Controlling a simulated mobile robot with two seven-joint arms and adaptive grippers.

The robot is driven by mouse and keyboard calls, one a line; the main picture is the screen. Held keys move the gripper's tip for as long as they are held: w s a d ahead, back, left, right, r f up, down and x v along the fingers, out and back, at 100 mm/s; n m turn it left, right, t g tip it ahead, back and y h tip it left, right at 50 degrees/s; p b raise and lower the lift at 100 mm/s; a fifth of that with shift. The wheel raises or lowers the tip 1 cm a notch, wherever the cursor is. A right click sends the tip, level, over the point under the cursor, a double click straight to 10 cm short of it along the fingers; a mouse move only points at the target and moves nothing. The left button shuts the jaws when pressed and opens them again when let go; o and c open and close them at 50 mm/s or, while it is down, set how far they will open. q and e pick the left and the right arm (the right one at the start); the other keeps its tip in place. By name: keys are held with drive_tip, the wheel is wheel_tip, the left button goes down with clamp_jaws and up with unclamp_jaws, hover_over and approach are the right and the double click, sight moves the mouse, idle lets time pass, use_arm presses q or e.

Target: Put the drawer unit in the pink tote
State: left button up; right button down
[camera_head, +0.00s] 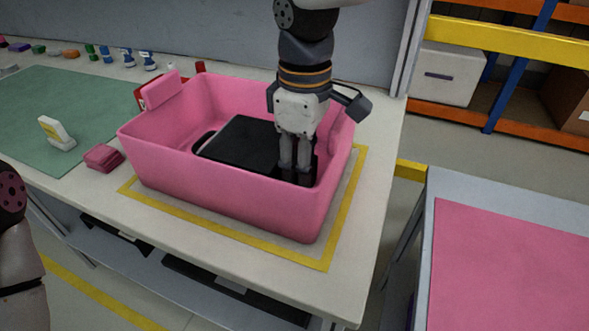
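The pink tote (220,190) stands on the white table, inside a yellow outline. A flat black unit (240,146) with a looped handle at its left end lies inside the tote; it appears to be the drawer unit. My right gripper (295,168) comes down from above into the tote's right part. Its fingers are close together at the black unit's right end. Their dark tips merge with the black surface, so I cannot tell whether they grip it. My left gripper is out of view; only part of my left arm shows at the left edge.
A green mat (70,105) with a white-and-yellow item (56,133) lies left of the tote. A small pink block (103,158) sits near the tote's left corner. Several small items line the back. A pink-topped table (510,265) stands at the right, across a gap.

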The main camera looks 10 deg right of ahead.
wheel_tip(320, 180, down, 2)
drive_tip(key=shift+w+f, duration=0.1)
drive_tip(key=c, duration=1.1)
unclamp_jaws()
drive_tip(key=shift+f, duration=0.1)
wheel_tip(320, 180, up, 12)
drive_tip(key=shift+r, duration=0.15)
